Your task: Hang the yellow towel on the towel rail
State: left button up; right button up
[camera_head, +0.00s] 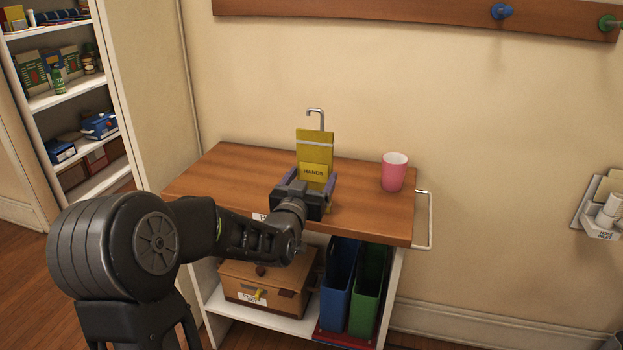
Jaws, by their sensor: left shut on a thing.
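The yellow towel (314,147) stands upright above the wooden counter, with a pale stripe and the word HANDS on it. My left gripper (308,180) is shut on its lower part, with a finger at each side. A bent metal hook or stand top (316,112) shows just above and behind the towel; I cannot tell whether they touch. A white rail (430,220) is fixed to the right end of the counter, and it is bare. The towel is apart from this rail, to its left. My right gripper is not in view.
A pink cup (393,174) stands on the counter (245,172), between the towel and the rail. Below are a brown box (262,290), a blue bin (338,285) and a green bin (368,290). A wooden peg board (400,14) is on the wall above.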

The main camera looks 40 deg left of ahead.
pick_arm(q)
jog(key=shift+f+b, duration=0.35)
jog(key=o, duration=1.4)
jog(key=shift+o, duration=0.2)
jog(key=shift+s, duration=0.1)
jog(key=v, duration=0.7)
jog(key=shift+s+d, duration=0.15)
jog(key=shift+s, duration=0.15)
jog(key=shift+f, duration=0.1)
